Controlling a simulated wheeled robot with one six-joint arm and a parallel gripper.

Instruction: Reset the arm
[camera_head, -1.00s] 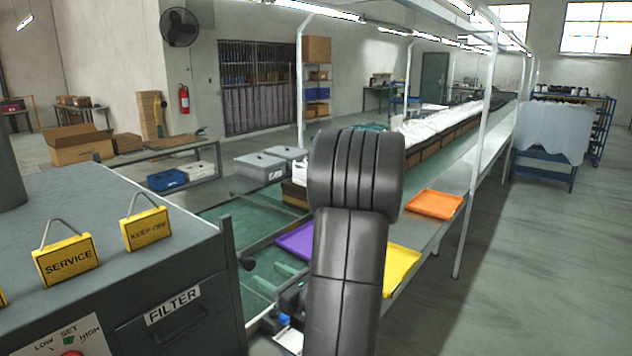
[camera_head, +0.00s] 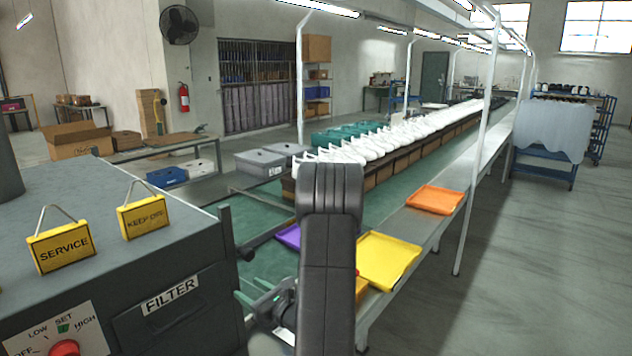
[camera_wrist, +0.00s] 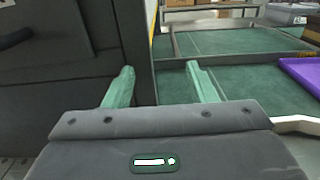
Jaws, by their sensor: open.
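My gripper shows in the wrist view (camera_wrist: 160,90) with its two green fingers apart and nothing between them. In the wrist view the fingers point toward the gap between the dark cabinet (camera_wrist: 50,75) and the green line surface (camera_wrist: 240,85). The left finger shows in front of the cabinet's edge.
The grey filter cabinet (camera_head: 205,270) is close on the left. A purple tray (camera_head: 288,237), a yellow tray (camera_head: 388,260) and an orange tray (camera_head: 435,199) lie along the line. White shoes (camera_head: 365,148) run in rows behind. The floor on the right (camera_head: 540,270) is clear.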

